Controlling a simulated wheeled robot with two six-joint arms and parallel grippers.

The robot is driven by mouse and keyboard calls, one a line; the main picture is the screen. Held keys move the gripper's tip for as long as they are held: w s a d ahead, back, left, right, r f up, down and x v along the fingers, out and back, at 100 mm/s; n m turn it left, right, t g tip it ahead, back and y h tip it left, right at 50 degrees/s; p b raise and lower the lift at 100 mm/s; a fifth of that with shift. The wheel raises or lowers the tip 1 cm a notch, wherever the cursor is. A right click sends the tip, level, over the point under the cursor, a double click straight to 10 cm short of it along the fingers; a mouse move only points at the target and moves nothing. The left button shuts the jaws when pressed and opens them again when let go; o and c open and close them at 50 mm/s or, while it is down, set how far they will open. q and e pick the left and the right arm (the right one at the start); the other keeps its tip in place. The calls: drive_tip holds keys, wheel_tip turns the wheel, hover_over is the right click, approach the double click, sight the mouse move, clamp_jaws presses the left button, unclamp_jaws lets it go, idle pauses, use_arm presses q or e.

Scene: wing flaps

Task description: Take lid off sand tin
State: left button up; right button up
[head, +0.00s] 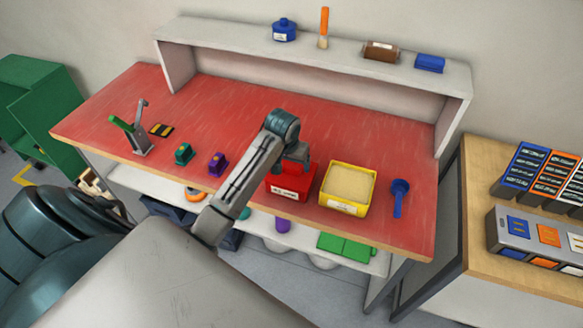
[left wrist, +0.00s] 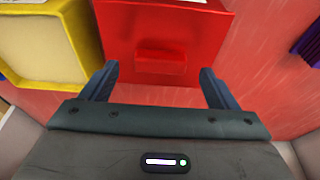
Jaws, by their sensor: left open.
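A red box-shaped tin (head: 290,184) stands on the red bench top, with a white label on its front that is too small to read. Beside it on the right is a yellow box (head: 345,207) with a sand-coloured top surface. My left gripper (head: 291,166) is over the red tin, pointing down, and hides part of its top. In the left wrist view the open fingers (left wrist: 157,86) are on either side of a small red block (left wrist: 160,63) that sticks out from the red tin (left wrist: 190,30). The yellow box (left wrist: 45,50) also shows there. My right gripper is out of view.
A blue scoop (head: 398,197) lies right of the yellow box. Purple (head: 218,163) and green (head: 184,153) blocks stand to the left. A raised shelf (head: 320,60) holds a blue pot (head: 284,30) and other items along the back. Bare bench top lies behind the tins.

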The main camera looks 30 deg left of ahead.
use_arm(q)
drive_tip(key=shift+x, duration=1.1)
drive_tip(key=c, duration=1.1)
drive_tip(key=shift+r, duration=0.1)
